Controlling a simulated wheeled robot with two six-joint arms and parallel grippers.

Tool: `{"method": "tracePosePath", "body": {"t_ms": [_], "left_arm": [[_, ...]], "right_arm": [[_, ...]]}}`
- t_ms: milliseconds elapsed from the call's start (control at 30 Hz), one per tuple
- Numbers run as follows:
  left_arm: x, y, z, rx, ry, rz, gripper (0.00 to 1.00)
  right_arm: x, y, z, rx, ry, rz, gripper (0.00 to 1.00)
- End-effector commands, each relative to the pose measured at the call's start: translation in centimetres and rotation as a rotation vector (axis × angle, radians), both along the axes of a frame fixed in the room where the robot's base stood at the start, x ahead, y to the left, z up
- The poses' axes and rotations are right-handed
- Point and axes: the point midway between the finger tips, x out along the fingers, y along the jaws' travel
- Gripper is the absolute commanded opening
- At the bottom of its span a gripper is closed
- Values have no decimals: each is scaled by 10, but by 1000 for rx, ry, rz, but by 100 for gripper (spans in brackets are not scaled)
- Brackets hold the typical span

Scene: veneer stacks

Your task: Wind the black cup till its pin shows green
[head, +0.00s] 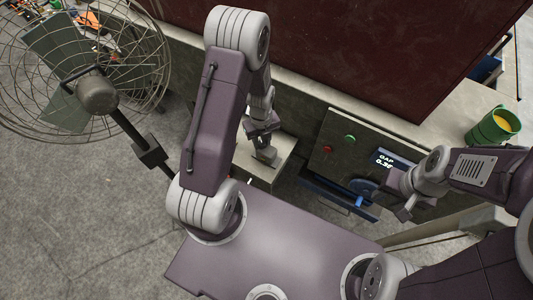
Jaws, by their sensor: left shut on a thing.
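My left gripper (263,152) points down at the top of a pale grey box (284,150) beside the machine front. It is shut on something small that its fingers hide. I cannot make out the black cup or its pin; either may be behind this gripper. My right gripper (404,211) is at the right, just right of a blue handwheel (363,187) with a blue knob. Whether its fingers are open does not show clearly.
The grey machine front (330,155) carries a red button (327,149), a green button (349,139) and a display (391,161) reading GAP 0.36. A green mug (483,131) stands on the ledge at right. A caged fan (97,94) stands at left. A dark red board (350,45) rises behind.

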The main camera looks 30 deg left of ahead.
Motion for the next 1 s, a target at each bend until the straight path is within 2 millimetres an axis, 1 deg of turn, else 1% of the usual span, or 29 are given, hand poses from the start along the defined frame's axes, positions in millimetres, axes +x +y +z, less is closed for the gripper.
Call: {"method": "tracePosePath", "body": {"t_ms": [167,400,667,833,1000], "left_arm": [[0,0,0,0,0,0,2],[0,0,0,0,0,-152,2],[0,0,0,0,0,-168,2],[0,0,0,0,0,-298,2],[0,0,0,0,0,-319,2]], "right_arm": [[0,0,0,0,0,0,36],[0,0,3,0,0,0,36],[0,0,3,0,0,0,36],[0,0,5,0,0,0,36],[0,0,5,0,0,0,36]]}}
